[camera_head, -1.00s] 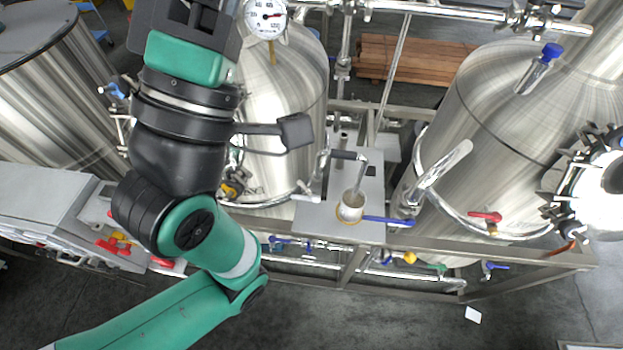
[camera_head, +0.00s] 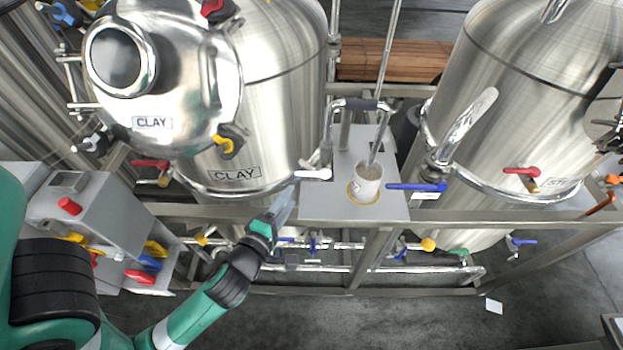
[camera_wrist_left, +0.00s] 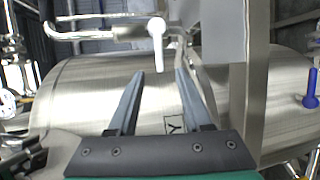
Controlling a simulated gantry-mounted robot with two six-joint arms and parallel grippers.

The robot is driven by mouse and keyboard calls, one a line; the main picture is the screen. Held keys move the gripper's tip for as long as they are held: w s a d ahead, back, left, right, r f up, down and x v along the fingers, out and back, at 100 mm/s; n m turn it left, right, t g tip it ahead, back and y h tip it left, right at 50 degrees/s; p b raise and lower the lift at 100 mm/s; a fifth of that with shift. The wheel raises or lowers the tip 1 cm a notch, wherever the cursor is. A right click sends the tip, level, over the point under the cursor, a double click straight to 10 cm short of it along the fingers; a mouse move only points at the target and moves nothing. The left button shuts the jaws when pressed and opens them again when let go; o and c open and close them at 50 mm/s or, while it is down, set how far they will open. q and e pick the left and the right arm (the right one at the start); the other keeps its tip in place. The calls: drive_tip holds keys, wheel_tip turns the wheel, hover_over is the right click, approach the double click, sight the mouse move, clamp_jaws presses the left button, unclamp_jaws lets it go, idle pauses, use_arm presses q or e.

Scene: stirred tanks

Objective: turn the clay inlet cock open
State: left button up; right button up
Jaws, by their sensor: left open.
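The steel clay tank (camera_head: 275,95) stands left of centre, with a CLAY plate (camera_head: 235,174) on its lower front. A cock with a white lever (camera_head: 313,174) sits on the bent pipe at the tank's right, above the grey shelf. The white lever (camera_wrist_left: 157,40) also shows in the left wrist view, ahead of the fingertips and pointing down in that picture. My left gripper (camera_head: 284,204) is just below and left of this lever, apart from it. In the left wrist view its fingers (camera_wrist_left: 158,75) are open with nothing between them. My right gripper is out of view.
A white cup (camera_head: 367,182) stands on the grey shelf (camera_head: 330,203), next to a blue lever (camera_head: 416,187). A red-handled cock (camera_head: 150,164) is at the tank's lower left. The frame rail (camera_head: 480,219) runs across. A second tank (camera_head: 520,100) stands right.

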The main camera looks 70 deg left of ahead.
sight(307, 172)
use_arm(q)
drive_tip(key=p+x, duration=0.2)
drive_tip(key=x, duration=0.8)
drive_tip(key=shift+w+a, duration=0.1)
drive_tip(key=shift+w, duration=0.1)
drive_tip(key=shift+w+a+f, duration=0.15)
drive_tip(key=shift+w+a, duration=0.25)
drive_tip(key=shift+w, duration=0.05)
clamp_jaws()
idle(0.5)
